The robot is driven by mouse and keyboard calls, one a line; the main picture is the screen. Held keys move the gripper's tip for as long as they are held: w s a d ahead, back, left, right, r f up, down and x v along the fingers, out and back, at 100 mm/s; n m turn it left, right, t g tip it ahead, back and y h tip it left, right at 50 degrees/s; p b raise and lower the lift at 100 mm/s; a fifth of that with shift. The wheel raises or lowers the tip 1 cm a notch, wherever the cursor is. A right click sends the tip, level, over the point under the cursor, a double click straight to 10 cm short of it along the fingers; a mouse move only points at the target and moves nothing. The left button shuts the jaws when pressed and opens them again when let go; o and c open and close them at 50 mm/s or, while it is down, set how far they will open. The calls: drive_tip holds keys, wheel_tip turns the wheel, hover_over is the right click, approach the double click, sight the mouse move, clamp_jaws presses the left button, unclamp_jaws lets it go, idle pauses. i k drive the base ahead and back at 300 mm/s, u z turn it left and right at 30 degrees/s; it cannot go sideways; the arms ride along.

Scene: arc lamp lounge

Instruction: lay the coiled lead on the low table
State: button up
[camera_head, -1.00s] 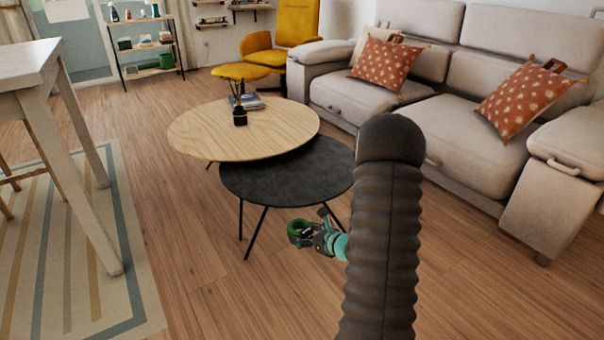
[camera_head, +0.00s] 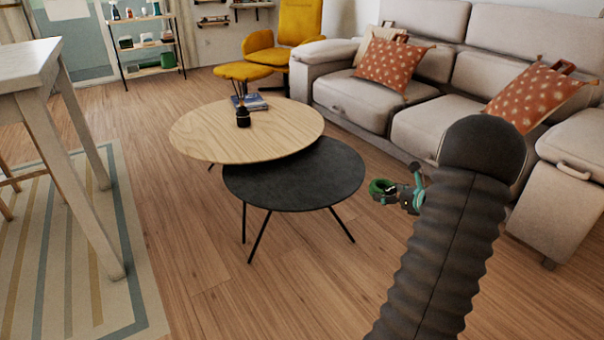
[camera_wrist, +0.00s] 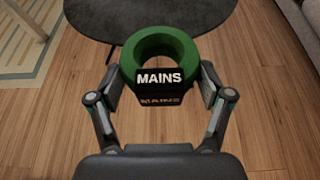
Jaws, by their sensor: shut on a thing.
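The coiled lead is a green ring with a black label reading "MAINS" (camera_wrist: 160,45); it also shows in the head view (camera_head: 379,187). My gripper (camera_head: 398,196) is shut on it; in the wrist view the two fingers (camera_wrist: 160,88) press its label block from both sides. The low table is a pair of round tops: a dark one (camera_head: 290,180) in front and a slightly higher wooden one (camera_head: 215,135) behind. The lead is held to the right of the dark top, apart from it. In the wrist view the dark top (camera_wrist: 95,18) lies beyond the lead.
A dark bottle with sticks (camera_head: 243,117) and books (camera_head: 252,102) stand on the wooden top. The dark top is bare. A grey sofa (camera_head: 420,125) is at the right, a white table (camera_head: 45,75) at the left. A yellow chair (camera_head: 290,45) is behind. Open floor lies in front.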

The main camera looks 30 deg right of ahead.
sight(305, 175)
drive_tip(key=i, duration=0.9)
